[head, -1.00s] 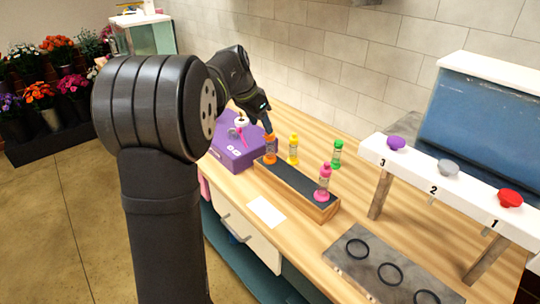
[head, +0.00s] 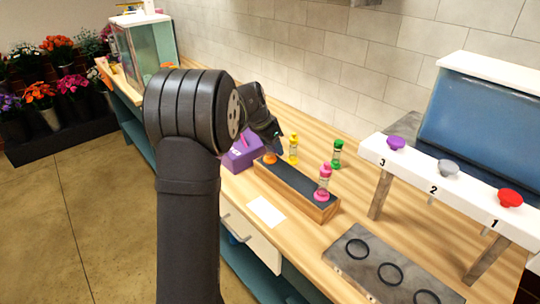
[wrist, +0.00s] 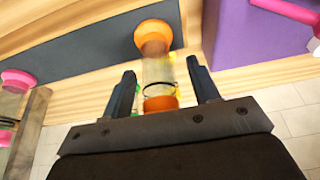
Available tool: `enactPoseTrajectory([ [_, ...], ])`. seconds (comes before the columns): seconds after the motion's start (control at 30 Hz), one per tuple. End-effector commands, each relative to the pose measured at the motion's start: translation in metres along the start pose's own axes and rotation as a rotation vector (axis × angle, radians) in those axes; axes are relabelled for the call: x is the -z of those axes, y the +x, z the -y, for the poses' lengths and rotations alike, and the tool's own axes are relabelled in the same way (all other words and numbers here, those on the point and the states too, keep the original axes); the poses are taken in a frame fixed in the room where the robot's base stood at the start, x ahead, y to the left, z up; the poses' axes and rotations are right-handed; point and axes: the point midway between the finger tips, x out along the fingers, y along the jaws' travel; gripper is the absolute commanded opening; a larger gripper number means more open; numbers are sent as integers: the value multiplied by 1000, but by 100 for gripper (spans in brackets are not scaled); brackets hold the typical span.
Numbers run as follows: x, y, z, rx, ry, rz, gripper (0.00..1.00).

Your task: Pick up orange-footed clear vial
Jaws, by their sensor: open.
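The orange-footed clear vial stands at the left end of the dark-topped wooden rack (head: 296,182). In the head view only its orange foot (head: 270,158) shows clearly, the rest being hidden by my gripper (head: 276,150). In the wrist view the vial's clear body (wrist: 158,70) runs between the orange foot and an orange upper end. My gripper (wrist: 163,88) is open, with one dark finger on each side of the vial. Gaps show between the vial and both fingers.
A yellow vial (head: 293,149) stands close behind the rack, and a green vial (head: 337,154) stands farther right. A pink vial (head: 323,183) is at the rack's right end. A purple box (head: 240,155) lies just left of the rack.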

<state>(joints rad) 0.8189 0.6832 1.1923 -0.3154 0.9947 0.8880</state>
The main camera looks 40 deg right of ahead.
Motion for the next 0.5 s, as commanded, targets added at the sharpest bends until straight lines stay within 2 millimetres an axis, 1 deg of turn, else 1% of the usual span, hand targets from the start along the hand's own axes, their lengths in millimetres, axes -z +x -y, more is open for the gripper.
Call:
enactPoseTrajectory([
  [0.1, 0, -1, 0, 0, 0, 0, 55],
  [0.27, 0, -1, 0, 0, 0, 0, 24],
  [0.3, 0, -1, 0, 0, 0, 0, 16],
  [0.37, 0, -1, 0, 0, 0, 0, 4],
  [0.4, 0, -1, 0, 0, 0, 0, 0],
  [0.5, 0, -2, 0, 1, 0, -1, 0],
])
